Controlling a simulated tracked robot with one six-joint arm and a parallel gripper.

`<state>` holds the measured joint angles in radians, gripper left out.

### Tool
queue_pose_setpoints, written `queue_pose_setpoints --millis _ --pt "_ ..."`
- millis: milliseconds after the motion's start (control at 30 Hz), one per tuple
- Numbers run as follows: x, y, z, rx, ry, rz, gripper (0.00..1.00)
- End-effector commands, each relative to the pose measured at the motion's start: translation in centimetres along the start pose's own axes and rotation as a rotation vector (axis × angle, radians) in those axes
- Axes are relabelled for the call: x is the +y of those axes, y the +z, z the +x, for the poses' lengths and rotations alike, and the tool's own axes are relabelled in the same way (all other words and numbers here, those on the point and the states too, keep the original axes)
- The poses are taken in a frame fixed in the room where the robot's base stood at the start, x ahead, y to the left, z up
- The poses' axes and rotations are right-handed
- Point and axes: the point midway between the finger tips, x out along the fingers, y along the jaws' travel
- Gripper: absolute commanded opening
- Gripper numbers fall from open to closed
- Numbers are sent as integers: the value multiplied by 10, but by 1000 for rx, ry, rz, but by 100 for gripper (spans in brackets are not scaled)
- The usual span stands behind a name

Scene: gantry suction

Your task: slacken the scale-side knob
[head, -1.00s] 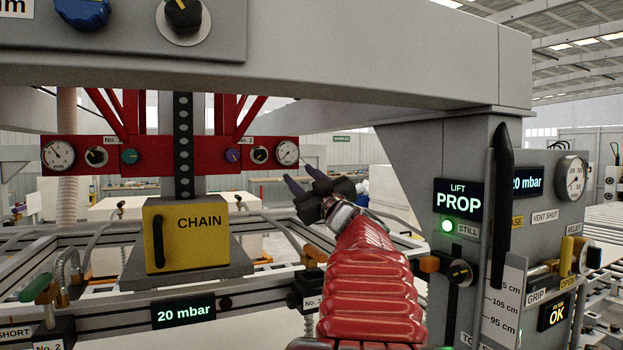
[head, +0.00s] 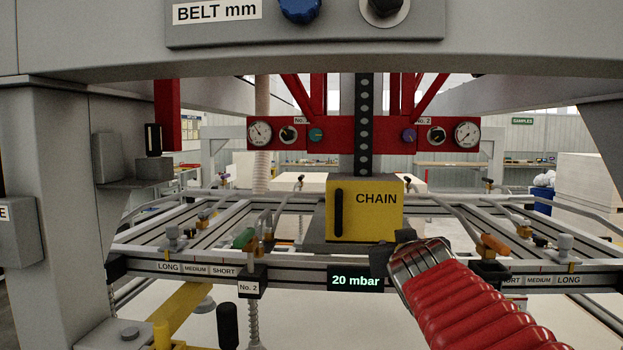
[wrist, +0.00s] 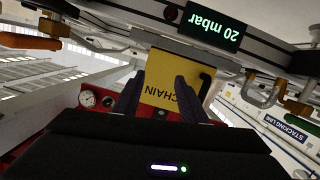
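I cannot tell for certain which knob is the scale-side one. Two scales marked LONG, MEDIUM, SHORT lie on the frame's front rail, a left scale (head: 196,269) and a right scale (head: 540,280). A green handle (head: 243,238) stands beside the left scale and an orange handle (head: 495,243) near the right one. My gripper (head: 392,248) is before the yellow CHAIN box (head: 370,222), apart from the handles. In the wrist view its dark fingers (wrist: 158,88) are apart with nothing between them.
A 20 mbar display (head: 356,281) sits on the front rail below the box. A red crossbeam (head: 335,134) with gauges and small knobs hangs behind. A grey column (head: 55,180) stands left, and a grey panel (head: 420,25) with knobs hangs overhead.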

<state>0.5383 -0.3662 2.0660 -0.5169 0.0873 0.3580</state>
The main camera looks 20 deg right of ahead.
Motion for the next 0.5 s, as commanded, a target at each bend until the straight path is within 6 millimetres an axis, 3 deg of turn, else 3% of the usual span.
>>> queue_pose_setpoints --millis 33,200,367,500 --pt "-22 17 -13 -49 -31 -2 38" --pt "-80 86 -59 -245 -134 -14 38" --pt "-130 155 -115 -433 -257 -53 38" --pt "-164 215 -173 -596 -380 -110 38"
